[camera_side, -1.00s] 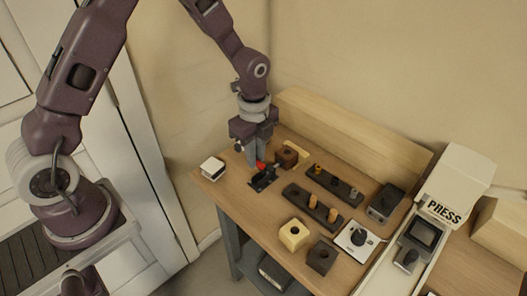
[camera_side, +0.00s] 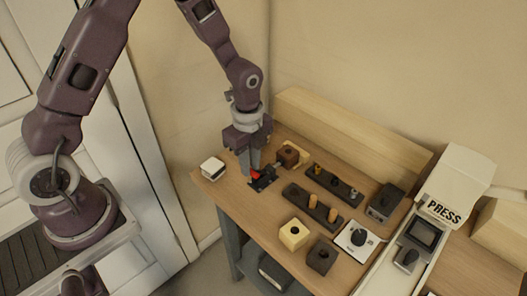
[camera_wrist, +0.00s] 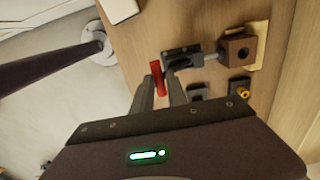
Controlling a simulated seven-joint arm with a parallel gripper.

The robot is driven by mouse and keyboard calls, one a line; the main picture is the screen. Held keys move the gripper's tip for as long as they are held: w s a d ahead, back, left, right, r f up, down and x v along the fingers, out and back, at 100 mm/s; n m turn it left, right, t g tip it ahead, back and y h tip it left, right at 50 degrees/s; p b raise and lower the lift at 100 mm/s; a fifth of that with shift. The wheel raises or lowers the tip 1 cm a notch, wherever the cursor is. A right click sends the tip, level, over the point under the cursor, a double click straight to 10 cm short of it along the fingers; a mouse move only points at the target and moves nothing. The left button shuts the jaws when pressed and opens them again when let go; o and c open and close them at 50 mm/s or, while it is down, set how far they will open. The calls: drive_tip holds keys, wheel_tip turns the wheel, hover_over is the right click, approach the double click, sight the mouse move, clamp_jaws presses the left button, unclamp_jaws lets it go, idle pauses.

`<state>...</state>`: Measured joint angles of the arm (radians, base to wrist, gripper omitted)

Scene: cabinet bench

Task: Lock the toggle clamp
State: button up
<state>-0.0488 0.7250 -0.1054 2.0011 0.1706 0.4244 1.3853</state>
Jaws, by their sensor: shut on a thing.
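The toggle clamp (camera_side: 262,183) is a small dark device with a red handle, fixed near the left end of the bench. In the wrist view its dark arm (camera_wrist: 185,55) reaches right toward a brown block with a round hole (camera_wrist: 238,48). The red handle (camera_wrist: 158,78) lies between my fingertips. My gripper (camera_side: 251,174) points down at the clamp and is shut on the red handle. The fingers hide part of the handle in the side view. The brown block also shows in the side view (camera_side: 289,155).
A white box (camera_side: 212,167) stands left of the clamp. Dark peg racks (camera_side: 312,203), a yellow block (camera_side: 293,234), a dark block (camera_side: 321,256) and a press (camera_side: 440,205) are to the right. A wooden rail (camera_side: 345,135) runs along the back.

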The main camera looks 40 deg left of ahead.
drive_tip(key=shift+s+f, duration=0.1)
drive_tip(key=shift+o, duration=0.2)
drive_tip(key=shift+s+f, duration=0.4)
drive_tip(key=shift+f, duration=0.2)
drive_tip(key=shift+s+f, duration=0.2)
drive_tip(key=shift+f, duration=0.2)
drive_tip(key=o, duration=0.7)
wheel_tip(320, 180, up, 7)
